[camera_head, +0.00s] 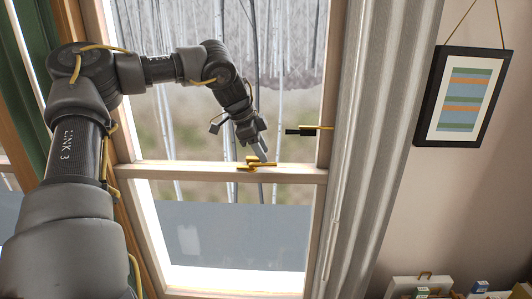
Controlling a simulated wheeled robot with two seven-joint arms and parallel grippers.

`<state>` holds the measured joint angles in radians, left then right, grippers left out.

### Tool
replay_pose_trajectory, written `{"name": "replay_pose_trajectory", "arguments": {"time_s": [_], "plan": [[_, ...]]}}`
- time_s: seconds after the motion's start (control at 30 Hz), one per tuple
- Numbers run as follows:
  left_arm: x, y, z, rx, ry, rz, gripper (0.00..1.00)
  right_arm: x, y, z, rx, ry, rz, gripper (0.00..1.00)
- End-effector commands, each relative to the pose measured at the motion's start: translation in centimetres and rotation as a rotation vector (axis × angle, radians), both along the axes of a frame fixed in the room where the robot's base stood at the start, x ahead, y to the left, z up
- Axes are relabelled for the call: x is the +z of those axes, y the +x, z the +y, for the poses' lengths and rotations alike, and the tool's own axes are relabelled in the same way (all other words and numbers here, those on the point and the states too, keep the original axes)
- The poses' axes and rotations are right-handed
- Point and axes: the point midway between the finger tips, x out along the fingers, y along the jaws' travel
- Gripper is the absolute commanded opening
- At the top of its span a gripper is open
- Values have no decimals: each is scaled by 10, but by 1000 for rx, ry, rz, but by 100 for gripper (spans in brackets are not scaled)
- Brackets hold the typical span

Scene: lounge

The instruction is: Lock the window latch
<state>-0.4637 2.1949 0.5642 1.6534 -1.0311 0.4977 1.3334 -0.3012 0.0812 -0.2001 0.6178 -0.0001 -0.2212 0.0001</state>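The brass window latch (258,166) sits on the pale wooden crossbar of the window, near the middle of the picture. My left arm comes in from the left and reaches across the upper pane. My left gripper (261,154) points down at the latch, with its fingertips right at or just above it. I cannot tell whether they touch it. The fingers look close together, but the gap between them is too small to make out. My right gripper is not in view.
A brass and black fitting (309,130) projects from the window's right post. A grey-white curtain (372,150) hangs to the right of the window, and a green curtain (38,40) at the far left. A framed picture (463,95) hangs on the wall. Boxes (420,286) stand at the lower right.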

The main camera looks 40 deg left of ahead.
Motion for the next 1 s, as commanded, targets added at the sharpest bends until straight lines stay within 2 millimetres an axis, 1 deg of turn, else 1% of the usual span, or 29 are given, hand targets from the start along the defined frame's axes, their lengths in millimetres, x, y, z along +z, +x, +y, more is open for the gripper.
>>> {"name": "replay_pose_trajectory", "arguments": {"time_s": [0.03,0.07,0.17,0.33,0.47,0.57,0.6,0.63,0.83,0.87,1.0], "plan": [[-5,2,-2,-2,-3,4,33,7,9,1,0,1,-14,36],[-9,4,-2,-1,-2,2,33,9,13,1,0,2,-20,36],[-19,9,-4,-2,-1,1,33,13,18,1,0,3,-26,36],[-28,12,-6,0,-1,-1,33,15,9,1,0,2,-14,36],[-30,13,-6,0,0,-1,33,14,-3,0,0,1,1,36],[-30,12,-6,0,0,-1,33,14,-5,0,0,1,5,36],[-30,12,-6,0,0,-1,32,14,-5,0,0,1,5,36],[-30,12,-6,0,0,-1,28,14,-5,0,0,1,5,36],[-30,12,-6,0,0,-1,2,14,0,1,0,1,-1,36],[-30,12,-6,0,0,-1,0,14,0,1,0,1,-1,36],[-29,12,-6,-1,0,-2,0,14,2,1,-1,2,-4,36]]}}
